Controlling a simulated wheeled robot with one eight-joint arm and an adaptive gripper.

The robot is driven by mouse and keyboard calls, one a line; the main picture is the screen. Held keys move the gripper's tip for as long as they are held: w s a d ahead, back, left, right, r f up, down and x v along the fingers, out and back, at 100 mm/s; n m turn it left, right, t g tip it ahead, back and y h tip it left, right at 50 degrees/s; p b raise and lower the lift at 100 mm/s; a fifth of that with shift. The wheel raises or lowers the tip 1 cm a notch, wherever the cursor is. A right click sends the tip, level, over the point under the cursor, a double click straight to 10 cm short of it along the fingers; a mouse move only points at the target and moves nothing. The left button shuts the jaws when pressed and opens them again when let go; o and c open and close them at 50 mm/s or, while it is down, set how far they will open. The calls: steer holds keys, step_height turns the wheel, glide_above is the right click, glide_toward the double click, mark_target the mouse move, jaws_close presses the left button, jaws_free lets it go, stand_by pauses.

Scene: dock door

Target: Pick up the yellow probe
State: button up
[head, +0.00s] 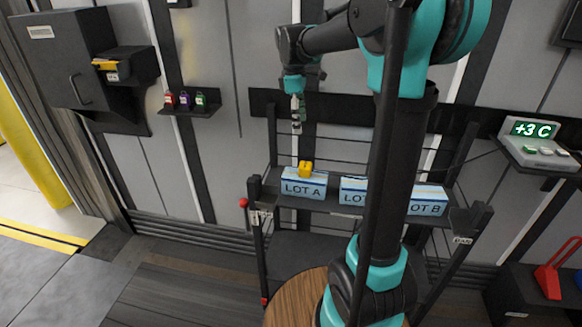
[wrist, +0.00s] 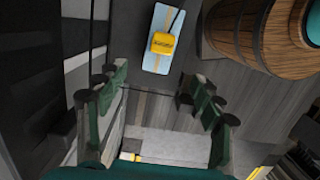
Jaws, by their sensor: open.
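The yellow probe (head: 306,168) sits on top of the blue and white box marked LOT A (head: 303,189), at the left end of the black rack shelf. In the wrist view the probe (wrist: 163,43) lies on the pale blue box (wrist: 151,65), with a dark cable running from it. My gripper (head: 297,127) points down above the box, apart from the probe. In the wrist view my gripper (wrist: 158,94) has its dark green fingers spread wide with nothing between them. The probe shows just beyond the fingertips.
More LOT boxes (head: 428,200) stand to the right on the rack, partly hidden by my arm. A wooden barrel (wrist: 255,35) is at upper right in the wrist view. A display reading +3 C (head: 535,129) and a shelf with three small bottles (head: 188,108) are on the wall.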

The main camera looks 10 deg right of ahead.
glide_above(305, 164)
steer(key=f, duration=1)
steer(key=shift+w+a+f, duration=0.2)
steer(key=shift+w+a, duration=0.1)
steer(key=shift+a, duration=0.1)
steer(key=shift+s+d+f, duration=0.1)
steer(key=shift+s+f, duration=0.05)
steer(key=shift+f, duration=0.8)
steer(key=shift+s+d+f, duration=0.1)
steer(key=shift+d+f, duration=0.05)
steer(key=shift+f, duration=0.8)
steer(key=shift+s+d+f, duration=0.1)
steer(key=shift+s+f, duration=0.05)
steer(key=shift+f, duration=0.8)
steer(key=c, duration=1.5)
steer(key=shift+o, duration=0.2)
